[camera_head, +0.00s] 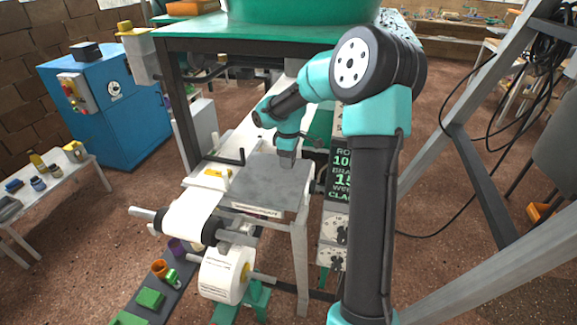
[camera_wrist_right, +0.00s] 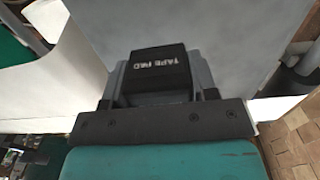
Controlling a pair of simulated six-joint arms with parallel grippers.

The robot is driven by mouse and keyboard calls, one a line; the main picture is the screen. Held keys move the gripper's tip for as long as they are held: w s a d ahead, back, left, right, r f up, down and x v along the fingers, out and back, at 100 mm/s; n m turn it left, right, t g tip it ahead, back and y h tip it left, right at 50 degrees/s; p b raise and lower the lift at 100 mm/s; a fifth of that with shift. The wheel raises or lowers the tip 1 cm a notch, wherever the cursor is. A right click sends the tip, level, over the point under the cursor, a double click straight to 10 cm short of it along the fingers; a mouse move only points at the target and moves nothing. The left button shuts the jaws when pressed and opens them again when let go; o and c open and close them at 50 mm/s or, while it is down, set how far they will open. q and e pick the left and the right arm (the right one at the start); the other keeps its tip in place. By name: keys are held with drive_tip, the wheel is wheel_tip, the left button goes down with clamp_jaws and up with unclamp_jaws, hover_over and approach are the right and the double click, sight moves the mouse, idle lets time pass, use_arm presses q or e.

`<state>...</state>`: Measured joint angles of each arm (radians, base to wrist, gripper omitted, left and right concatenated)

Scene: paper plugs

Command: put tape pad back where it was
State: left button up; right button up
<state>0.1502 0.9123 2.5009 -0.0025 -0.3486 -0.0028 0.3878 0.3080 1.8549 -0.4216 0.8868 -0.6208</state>
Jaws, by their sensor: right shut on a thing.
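The tape pad (camera_wrist_right: 157,70) is a black block with white "TAPE PAD" lettering. It shows in the right wrist view between the two fingers of my right gripper (camera_wrist_right: 160,88), which is shut on it. In the head view my right gripper (camera_head: 287,160) points down at the grey tabletop (camera_head: 265,185) of the small white stand, near its back right part. The pad is too small to make out in the head view, and I cannot tell whether it touches the top. My left gripper is not in view.
A yellow item (camera_head: 217,173) and a black L-shaped handle (camera_head: 230,158) are left of the grey top. A white paper roll (camera_head: 225,275) hangs below its front. A control panel (camera_head: 337,185) stands close on the right. A blue cabinet (camera_head: 110,110) is at the left.

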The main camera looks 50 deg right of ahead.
sight(289, 172)
drive_tip(key=shift+d, duration=0.1)
drive_tip(key=shift+f, duration=1.75)
drive_tip(key=shift+f, duration=0.15)
drive_tip(key=o, duration=0.8)
wheel_tip(289, 172, up, 12)
drive_tip(key=shift+r, duration=0.2)
